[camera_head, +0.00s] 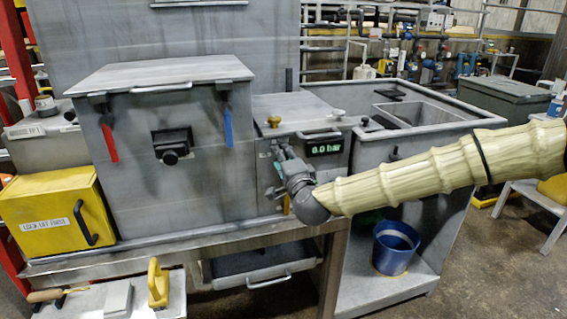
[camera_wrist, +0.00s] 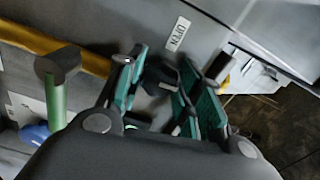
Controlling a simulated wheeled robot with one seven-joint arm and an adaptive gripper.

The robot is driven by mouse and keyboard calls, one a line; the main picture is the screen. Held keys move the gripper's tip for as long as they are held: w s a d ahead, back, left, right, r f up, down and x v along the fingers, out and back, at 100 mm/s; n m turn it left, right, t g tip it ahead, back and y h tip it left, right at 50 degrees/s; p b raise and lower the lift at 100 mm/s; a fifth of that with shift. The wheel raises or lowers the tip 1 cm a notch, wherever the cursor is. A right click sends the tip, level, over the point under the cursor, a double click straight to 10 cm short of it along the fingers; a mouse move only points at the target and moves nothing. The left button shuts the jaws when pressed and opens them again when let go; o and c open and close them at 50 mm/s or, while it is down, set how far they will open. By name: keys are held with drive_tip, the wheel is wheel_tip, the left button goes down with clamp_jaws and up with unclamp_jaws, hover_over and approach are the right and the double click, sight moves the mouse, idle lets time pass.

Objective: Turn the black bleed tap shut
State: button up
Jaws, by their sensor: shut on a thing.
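The black bleed tap (camera_wrist: 158,76) shows in the wrist view as a dark piece between the teal finger pads of my gripper (camera_wrist: 165,92). My gripper is shut on it, and the fingers hide much of its shape. A small "OPEN" label (camera_wrist: 179,34) is on the grey panel just beyond the fingers. In the head view my gripper (camera_head: 279,163) is against the front of the small grey cabinet (camera_head: 305,110), left of its green "0.0 bar" display (camera_head: 325,148). The tap itself is hidden there by the gripper.
A large grey box (camera_head: 178,205) with red (camera_head: 109,143) and blue (camera_head: 228,127) levers stands left of the cabinet. A yellow box (camera_head: 55,215) is farther left. A sink (camera_head: 425,112) is behind my arm. A blue bucket (camera_head: 394,247) stands on the lower shelf.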

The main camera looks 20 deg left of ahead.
drive_tip(key=shift+m, duration=0.3)
drive_tip(key=shift+f, duration=0.1)
drive_tip(key=o, duration=1)
drive_tip(key=v, duration=1.2)
